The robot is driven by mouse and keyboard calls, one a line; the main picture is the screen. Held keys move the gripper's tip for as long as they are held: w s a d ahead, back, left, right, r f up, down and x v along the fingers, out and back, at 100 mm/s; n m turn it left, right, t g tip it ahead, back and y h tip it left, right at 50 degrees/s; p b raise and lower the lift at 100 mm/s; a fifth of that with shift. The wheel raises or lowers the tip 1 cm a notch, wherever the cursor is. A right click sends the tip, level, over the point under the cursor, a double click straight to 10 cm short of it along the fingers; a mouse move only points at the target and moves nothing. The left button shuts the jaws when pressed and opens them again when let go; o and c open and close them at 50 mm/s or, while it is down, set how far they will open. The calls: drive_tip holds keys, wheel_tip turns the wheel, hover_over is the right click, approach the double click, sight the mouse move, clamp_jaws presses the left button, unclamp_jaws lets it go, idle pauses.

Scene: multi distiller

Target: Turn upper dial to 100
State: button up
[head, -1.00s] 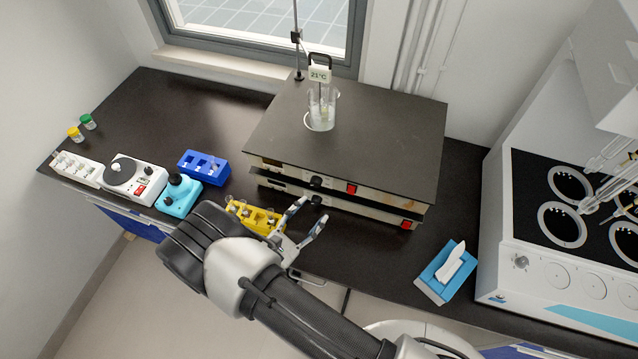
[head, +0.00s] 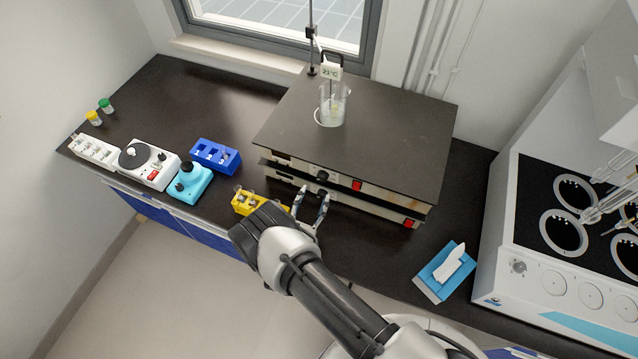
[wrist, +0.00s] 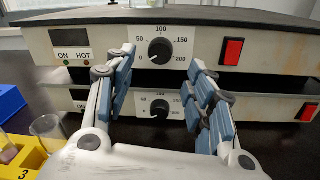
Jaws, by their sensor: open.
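Two hot plates are stacked on the bench. In the head view my gripper (head: 312,192) is in front of the stack. I cannot tell the knob's exact setting.
A red switch (wrist: 232,51) is right of the upper dial. A beaker (head: 333,105) with a probe stands on the upper plate. A yellow rack (head: 247,203) and a blue rack (head: 215,155) are to the left. A blue tissue box (head: 444,270) stands on the right.

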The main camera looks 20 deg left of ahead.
sight(321, 180)
drive_tip(key=w, duration=0.6)
drive_tip(key=shift+d, duration=0.1)
drive_tip(key=shift+c, duration=0.3)
drive_tip(key=c, duration=1)
